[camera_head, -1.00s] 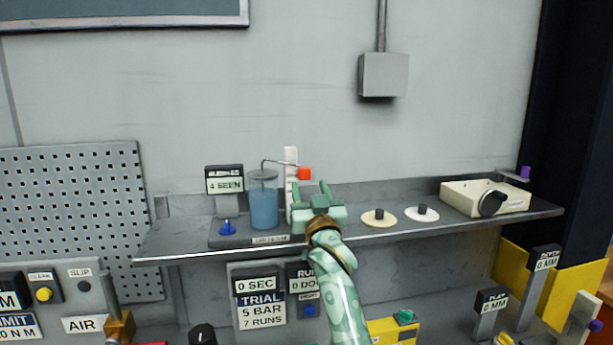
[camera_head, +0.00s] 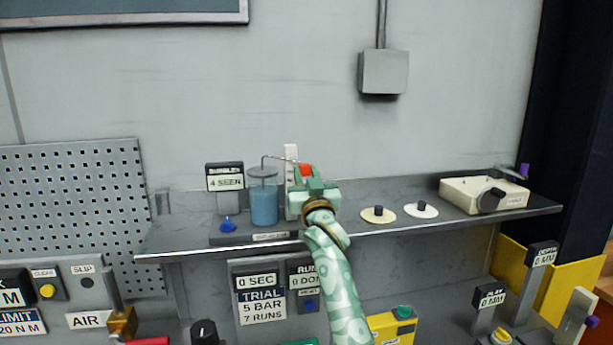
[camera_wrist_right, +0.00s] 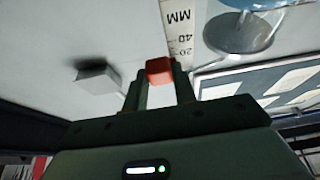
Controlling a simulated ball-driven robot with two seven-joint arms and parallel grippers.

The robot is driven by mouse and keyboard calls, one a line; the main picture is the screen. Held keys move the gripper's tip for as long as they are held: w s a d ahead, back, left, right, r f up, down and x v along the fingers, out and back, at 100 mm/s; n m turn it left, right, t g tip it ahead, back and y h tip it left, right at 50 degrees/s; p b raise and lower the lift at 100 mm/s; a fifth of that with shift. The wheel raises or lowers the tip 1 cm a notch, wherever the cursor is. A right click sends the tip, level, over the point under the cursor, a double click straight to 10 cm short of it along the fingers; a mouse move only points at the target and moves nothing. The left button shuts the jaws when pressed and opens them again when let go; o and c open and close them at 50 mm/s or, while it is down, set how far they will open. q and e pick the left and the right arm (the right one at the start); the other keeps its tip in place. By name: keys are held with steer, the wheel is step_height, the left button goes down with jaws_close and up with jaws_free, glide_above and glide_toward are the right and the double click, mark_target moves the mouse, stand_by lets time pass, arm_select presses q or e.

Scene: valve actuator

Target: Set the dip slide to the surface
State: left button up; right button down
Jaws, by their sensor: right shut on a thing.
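The dip slide is a small red-orange block (camera_head: 307,170) on the upright white scale (camera_head: 291,160), beside a jar of blue liquid (camera_head: 264,203). A thin bent rod runs from the jar's top toward the slide. My right gripper (camera_head: 310,182) is at the slide, its fingers partly covering it. In the right wrist view the red block (camera_wrist_right: 159,70) sits between the fingertips, with the scale (camera_wrist_right: 178,38) marked MM, 40 and 20 behind it. The gripper is shut on the block. My left gripper is not in view.
A grey shelf (camera_head: 445,226) carries the jar, a "4 SEEN" display (camera_head: 224,177), a blue knob (camera_head: 228,225), two knobbed discs (camera_head: 379,215) (camera_head: 421,209) and a cream box (camera_head: 467,194). Panels stand below. The wall above is mostly clear.

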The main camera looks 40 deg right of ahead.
step_height(320, 180, up, 2)
steer(key=shift+s+r+p, duration=0.1)
steer(key=shift+r+p, duration=0.15)
steer(key=shift+p, duration=0.7)
steer(key=c, duration=1.1)
jaws_free()
steer(key=shift+f, duration=0.1)
steer(key=shift+f, duration=0.1)
